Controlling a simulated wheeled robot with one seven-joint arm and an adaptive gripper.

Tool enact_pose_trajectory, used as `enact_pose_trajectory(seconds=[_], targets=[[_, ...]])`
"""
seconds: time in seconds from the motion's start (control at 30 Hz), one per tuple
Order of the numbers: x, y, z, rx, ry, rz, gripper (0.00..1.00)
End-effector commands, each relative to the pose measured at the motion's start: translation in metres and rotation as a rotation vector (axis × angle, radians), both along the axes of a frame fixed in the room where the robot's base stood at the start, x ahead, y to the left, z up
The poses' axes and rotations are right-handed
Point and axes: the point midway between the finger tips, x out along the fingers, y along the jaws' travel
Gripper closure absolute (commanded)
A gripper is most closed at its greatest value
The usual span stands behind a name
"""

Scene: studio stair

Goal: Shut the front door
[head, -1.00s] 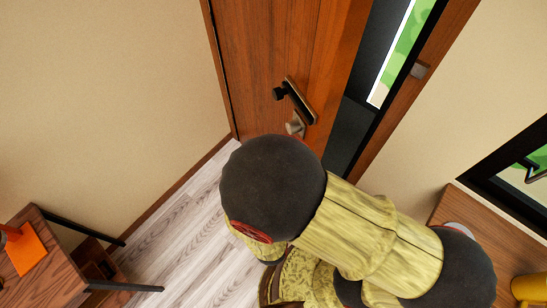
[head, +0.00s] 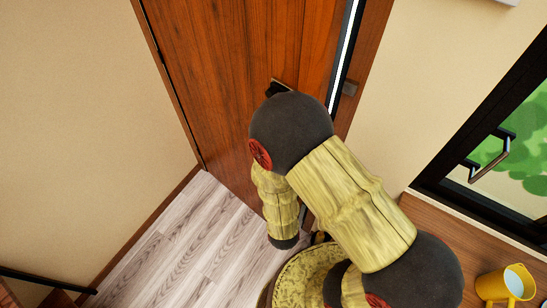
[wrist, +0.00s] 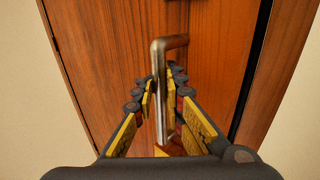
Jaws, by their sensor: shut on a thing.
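The front door (head: 235,60) is reddish-brown wood and stands slightly ajar, with a narrow bright strip along its right edge beside the frame (head: 372,50). The door also fills most of the wrist view (wrist: 110,45). A metal lever handle (wrist: 160,60) is on the door, and its dark top end shows in the head view (head: 279,87). My gripper (wrist: 161,88) has its yellow-padded fingers on both sides of the handle and is shut on it. My arm hides the gripper and most of the handle in the head view.
A wooden counter (head: 450,230) with a yellow mug (head: 505,285) stands at the right, below a black-framed window (head: 485,130). Part of a dark-legged table shows at the lower left. Pale plank floor (head: 180,245) is clear left of my arm.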

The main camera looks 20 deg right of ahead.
Motion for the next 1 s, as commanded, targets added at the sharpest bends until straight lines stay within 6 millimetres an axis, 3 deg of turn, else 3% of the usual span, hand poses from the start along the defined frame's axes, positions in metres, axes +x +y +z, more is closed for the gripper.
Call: enact_pose_trajectory(seconds=[0.3,0.8,0.83,1.0], targets=[[0.009,-0.018,-0.003,-0.002,0.008,-0.012,1.0],[0.011,-0.02,-0.003,-0.003,0.007,-0.01,1.0],[0.011,-0.02,-0.003,-0.003,0.007,-0.01,0.88],[0.011,-0.019,-0.002,-0.002,0.005,-0.009,0.78]])
